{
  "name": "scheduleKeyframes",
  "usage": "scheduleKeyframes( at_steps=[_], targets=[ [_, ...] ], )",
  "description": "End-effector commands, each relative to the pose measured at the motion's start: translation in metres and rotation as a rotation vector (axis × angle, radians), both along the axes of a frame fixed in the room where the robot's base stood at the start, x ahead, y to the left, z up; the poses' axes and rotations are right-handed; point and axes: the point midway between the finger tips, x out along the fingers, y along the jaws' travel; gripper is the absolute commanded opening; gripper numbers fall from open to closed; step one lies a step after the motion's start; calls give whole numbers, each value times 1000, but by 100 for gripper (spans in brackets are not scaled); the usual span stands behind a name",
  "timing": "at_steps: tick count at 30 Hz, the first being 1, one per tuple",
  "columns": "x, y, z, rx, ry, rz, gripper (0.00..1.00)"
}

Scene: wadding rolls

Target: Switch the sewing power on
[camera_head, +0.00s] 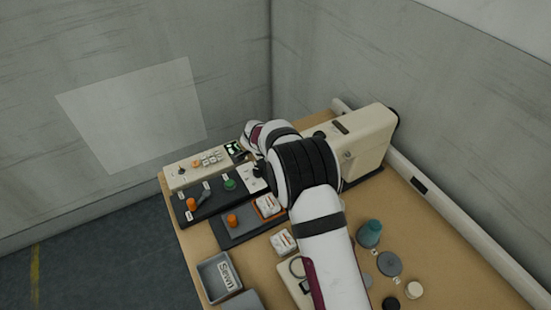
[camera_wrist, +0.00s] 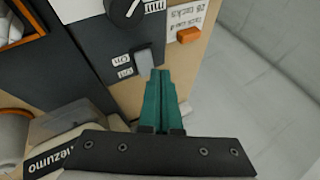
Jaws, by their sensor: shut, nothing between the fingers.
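In the wrist view, a grey switch lever (camera_wrist: 144,60) sits on a dark panel beside two small white labels (camera_wrist: 122,66). The labels are upside down; the upper seems to read ON and the lower OFF. Which way the lever is set I cannot tell. My gripper (camera_wrist: 163,73) has green fingers, shut and empty, with tips just right of and close to the lever; whether they touch it is unclear. In the head view the beige sewing machine (camera_head: 367,145) stands at the back right. My arm hides the gripper and switch there.
In the wrist view, a black knob (camera_wrist: 127,8) is above the lever and an orange button (camera_wrist: 188,35) is to its right.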

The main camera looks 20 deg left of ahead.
Motion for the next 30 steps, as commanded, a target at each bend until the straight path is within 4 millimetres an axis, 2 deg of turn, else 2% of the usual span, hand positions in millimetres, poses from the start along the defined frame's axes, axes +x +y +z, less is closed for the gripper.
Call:
scheduleKeyframes(
  at_steps=[8,21,30],
  targets=[
    [1,-1,4,1,-1,0,0],
    [7,-7,46,1,-2,-1,0],
    [7,-7,49,1,0,-1,0]
  ],
)
